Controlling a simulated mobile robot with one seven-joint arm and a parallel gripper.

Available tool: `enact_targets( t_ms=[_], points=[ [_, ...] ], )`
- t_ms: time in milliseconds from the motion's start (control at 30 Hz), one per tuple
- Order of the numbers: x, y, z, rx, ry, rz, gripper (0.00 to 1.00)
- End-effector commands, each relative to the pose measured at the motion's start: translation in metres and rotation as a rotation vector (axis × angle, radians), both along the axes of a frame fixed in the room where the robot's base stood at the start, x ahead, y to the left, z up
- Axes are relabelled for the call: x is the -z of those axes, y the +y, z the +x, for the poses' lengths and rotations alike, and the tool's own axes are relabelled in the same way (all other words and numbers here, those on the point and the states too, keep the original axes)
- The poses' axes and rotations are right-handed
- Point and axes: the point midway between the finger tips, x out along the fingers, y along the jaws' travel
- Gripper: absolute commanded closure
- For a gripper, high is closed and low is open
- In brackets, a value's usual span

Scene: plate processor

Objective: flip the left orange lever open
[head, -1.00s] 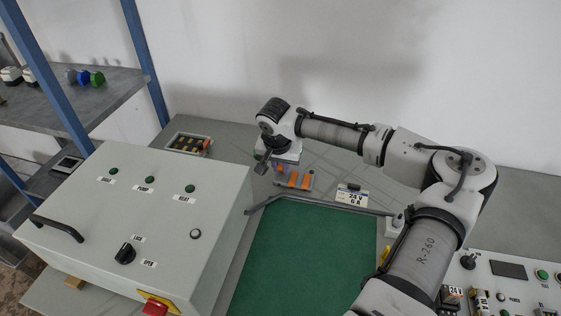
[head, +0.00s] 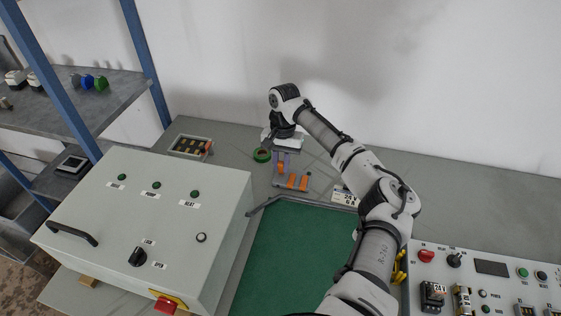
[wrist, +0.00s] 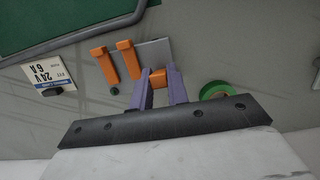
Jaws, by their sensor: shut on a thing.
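A grey connector block (wrist: 155,52) lies on the grey bench behind the green mat. Two orange levers (wrist: 104,66) (wrist: 129,59) lie flat and side by side on it; they also show in the head view (head: 291,181). The left orange lever (wrist: 158,78) is on the right in the wrist view and looks short, as if standing up toward the camera. It also shows in the head view (head: 281,169). My gripper (wrist: 160,75) has purple fingers, one on each side of this lever, and is shut on it. The lever's base is partly hidden.
A green tape roll (wrist: 215,91) lies close beside my gripper. A 24 V 6 A label (wrist: 47,72) is near the block. The green mat (head: 290,260) with its grey rim lies in front, the control box (head: 140,220) to the left. A parts tray (head: 190,146) stands behind the box.

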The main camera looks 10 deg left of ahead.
Motion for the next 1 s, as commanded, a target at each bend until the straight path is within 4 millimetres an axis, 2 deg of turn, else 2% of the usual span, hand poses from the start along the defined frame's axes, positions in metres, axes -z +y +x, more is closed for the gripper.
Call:
enact_targets(
  t_ms=[300,733,767,800,900,1000],
  points=[
    [0.0002,-0.0008,0.0041,0.002,0.084,-0.003,1.00],
    [-0.0003,-0.0009,0.0047,0.002,0.090,-0.002,1.00],
    [-0.0003,-0.0009,0.0047,0.002,0.090,-0.002,0.81],
    [-0.0002,-0.0009,0.0048,0.002,0.089,-0.002,0.76],
    [-0.0003,-0.0007,0.0047,0.001,0.089,-0.001,0.63],
    [-0.0002,-0.0004,0.0046,0.001,0.089,-0.001,0.62]
  ],
)
